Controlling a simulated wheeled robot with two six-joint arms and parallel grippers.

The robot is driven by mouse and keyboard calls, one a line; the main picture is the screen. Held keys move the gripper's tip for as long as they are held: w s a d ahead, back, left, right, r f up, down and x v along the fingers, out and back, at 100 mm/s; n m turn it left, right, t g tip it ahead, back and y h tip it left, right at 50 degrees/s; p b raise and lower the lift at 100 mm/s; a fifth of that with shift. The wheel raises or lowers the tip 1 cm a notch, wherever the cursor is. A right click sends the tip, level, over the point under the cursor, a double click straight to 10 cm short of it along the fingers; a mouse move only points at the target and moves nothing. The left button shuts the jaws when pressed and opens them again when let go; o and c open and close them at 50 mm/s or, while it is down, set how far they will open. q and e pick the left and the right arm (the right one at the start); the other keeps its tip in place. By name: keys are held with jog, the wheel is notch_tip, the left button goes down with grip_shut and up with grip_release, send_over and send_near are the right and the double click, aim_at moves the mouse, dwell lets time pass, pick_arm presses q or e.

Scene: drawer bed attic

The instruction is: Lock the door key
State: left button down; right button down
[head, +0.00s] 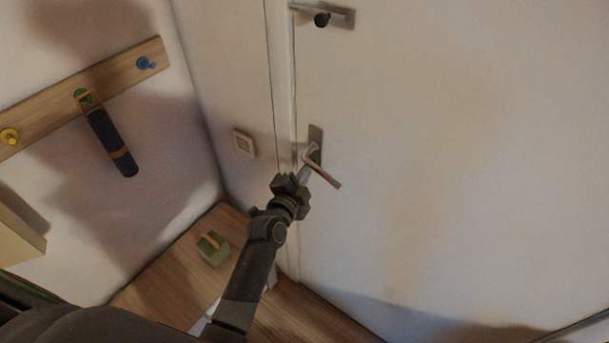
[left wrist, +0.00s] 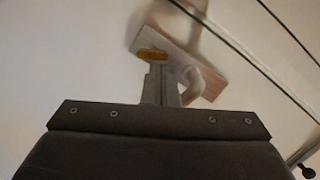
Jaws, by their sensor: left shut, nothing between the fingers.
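The white door (head: 450,150) has a metal handle plate (head: 316,135) with a brown-tipped lever (head: 324,175) near its left edge. My left gripper (head: 304,173) is shut and empty, with its fingertips close beside the lever. In the left wrist view, the shut fingers (left wrist: 162,80) point at the handle plate (left wrist: 184,65). A small orange-yellow piece (left wrist: 152,55) shows right at the fingertips. It may be the door key, but I cannot tell for sure, nor whether the fingers touch it. My right gripper is not in view.
A second metal fitting with a black knob (head: 322,19) is higher on the door. A wall switch (head: 244,143) is left of the frame. A wooden peg rail (head: 120,72) holds a dark hanging item (head: 111,140). A green object (head: 213,248) rests on a wooden surface (head: 170,280).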

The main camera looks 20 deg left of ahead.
pick_arm(q)
jog(key=shift+a+n, duration=0.25)
jog(key=shift+n, duration=0.05)
jog(key=n+h, duration=0.1)
jog(key=n, duration=0.2)
jog(key=a+n+g+h, duration=0.1)
jog(key=n, duration=0.2)
jog(key=shift+w+a+f+g, duration=0.15)
jog(key=shift+g, duration=0.15)
dwell(0.3)
